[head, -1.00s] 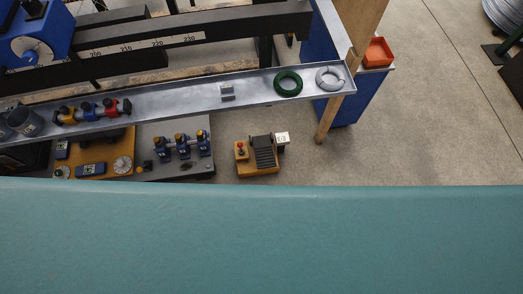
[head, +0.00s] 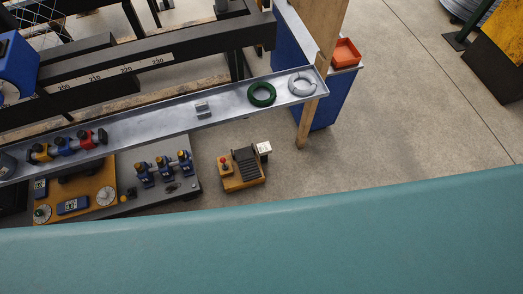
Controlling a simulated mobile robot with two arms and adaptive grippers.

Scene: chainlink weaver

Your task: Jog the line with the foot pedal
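The foot pedal (head: 246,160) is a black ribbed treadle on a yellow base on the concrete floor, in the middle of the head view. A red button or knob (head: 224,162) stands on the left part of its base, and a small white label plate (head: 264,148) is at its upper right. Nothing touches the pedal. Neither of my grippers shows in the head view.
A long metal tray (head: 222,116) runs above the pedal, with a green coil (head: 262,94) and a grey coil (head: 302,84). A yellow control panel (head: 90,192) and blue valve units (head: 164,168) lie left of the pedal.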

